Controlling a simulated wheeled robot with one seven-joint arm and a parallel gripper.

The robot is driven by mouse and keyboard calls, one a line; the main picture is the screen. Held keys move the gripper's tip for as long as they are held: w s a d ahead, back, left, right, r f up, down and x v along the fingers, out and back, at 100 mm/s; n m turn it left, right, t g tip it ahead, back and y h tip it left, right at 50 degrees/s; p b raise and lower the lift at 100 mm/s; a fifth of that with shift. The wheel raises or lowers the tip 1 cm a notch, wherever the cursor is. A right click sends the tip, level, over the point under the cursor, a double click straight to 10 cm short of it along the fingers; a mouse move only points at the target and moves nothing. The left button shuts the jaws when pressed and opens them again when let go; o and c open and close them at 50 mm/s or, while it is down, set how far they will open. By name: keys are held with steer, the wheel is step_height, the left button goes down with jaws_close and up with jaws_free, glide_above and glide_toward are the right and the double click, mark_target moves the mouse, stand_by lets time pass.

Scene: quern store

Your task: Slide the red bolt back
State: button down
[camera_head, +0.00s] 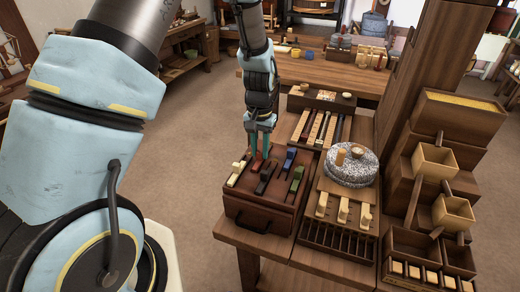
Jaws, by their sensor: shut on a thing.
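A dark reddish-brown box (262,217) stands at the near left corner of the bench. Several coloured bolts lie on its top. The red bolt (257,164) shows only in part, just below my fingertips. My gripper (260,153) reaches down from above and is shut on the red bolt. The fingers hide much of it, so how far it has slid is hard to tell. A cream bolt (236,173) lies to the left. A black bolt (265,177), a blue bolt (289,160) and a green bolt (296,180) lie to the right.
A round speckled quern stone (350,168) with a wooden handle sits right of the box. Wooden slats and a slotted rack (335,240) are beside it. A tall wooden post and stacked boxes (455,120) close off the right. Floor (180,150) left of the bench is clear.

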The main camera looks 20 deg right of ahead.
steer(key=shift+w+d+r, duration=0.1)
steer(key=shift+w+d, duration=1.45)
steer(key=shift+w, duration=0.1)
steer(key=c, duration=0.7)
jaws_free()
step_height(320, 180, up, 11)
steer(key=shift+f+b, duration=0.15)
steer(key=shift+b, duration=0.8)
